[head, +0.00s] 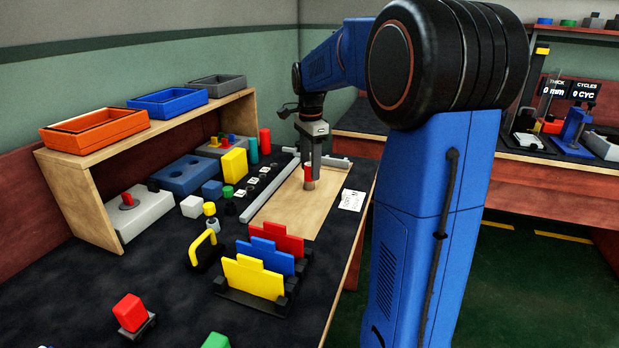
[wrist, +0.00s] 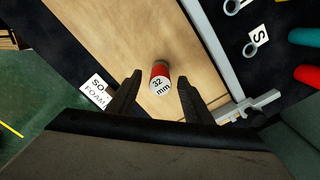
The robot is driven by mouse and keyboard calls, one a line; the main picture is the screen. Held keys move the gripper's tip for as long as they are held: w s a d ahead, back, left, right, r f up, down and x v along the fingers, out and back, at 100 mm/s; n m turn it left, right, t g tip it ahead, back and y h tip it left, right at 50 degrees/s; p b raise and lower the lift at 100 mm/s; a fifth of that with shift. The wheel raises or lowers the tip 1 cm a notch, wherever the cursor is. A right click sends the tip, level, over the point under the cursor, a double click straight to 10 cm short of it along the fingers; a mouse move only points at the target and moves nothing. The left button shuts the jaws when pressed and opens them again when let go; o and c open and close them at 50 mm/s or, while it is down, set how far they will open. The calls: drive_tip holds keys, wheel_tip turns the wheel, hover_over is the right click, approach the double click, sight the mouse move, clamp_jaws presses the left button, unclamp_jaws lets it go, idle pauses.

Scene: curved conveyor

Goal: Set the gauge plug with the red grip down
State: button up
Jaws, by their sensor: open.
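The gauge plug with the red grip (head: 307,174) stands upright on the light wooden board (head: 279,211). In the wrist view the plug (wrist: 160,79) shows a pale top marked "32 mm" and a red side. My gripper (head: 311,164) is above it, pointing down. In the wrist view the open fingers of my gripper (wrist: 159,85) lie on either side of the plug, with a visible gap at each side. In the head view the fingers partly hide the plug's top.
A metal rail with a caliper-like jaw (wrist: 245,107) borders the board. Yellow, blue and red upright plates (head: 253,278) stand in a black rack in front. Bare board surrounds the plug.

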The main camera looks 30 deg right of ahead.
clamp_jaws()
drive_tip(key=shift+r, duration=0.1)
wheel_tip(320, 180, up, 10)
drive_tip(key=shift+f, duration=0.1)
drive_tip(key=shift+d, duration=0.1)
idle(0.3)
